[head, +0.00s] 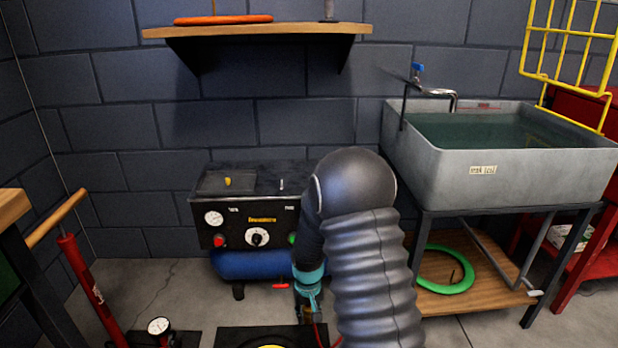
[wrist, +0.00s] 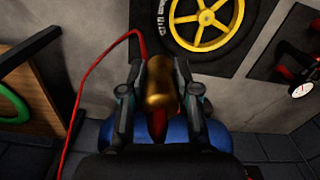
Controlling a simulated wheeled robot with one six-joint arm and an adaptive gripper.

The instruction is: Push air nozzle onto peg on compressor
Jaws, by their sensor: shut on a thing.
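The compressor (head: 247,222) is a black box with dials over a blue tank (head: 238,264), against the back wall. On its top stand a short yellow peg (head: 227,181) and a thin pale peg (head: 282,184). My gripper (head: 309,312) points down, low in front of the compressor's right side. In the wrist view my gripper (wrist: 159,72) is shut on the brass-coloured air nozzle (wrist: 160,82), with the red hose (wrist: 80,88) running off to the left. The blue tank (wrist: 203,137) shows just behind it. The nozzle is apart from both pegs; it is hard to make out in the head view.
A grey sink (head: 500,165) on a stand is at the right, with a green ring (head: 450,288) on its lower shelf. A wooden shelf (head: 260,30) hangs above the compressor. A red floor pump (head: 88,285) stands at the left. A yellow wheel (wrist: 205,22) lies on the floor.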

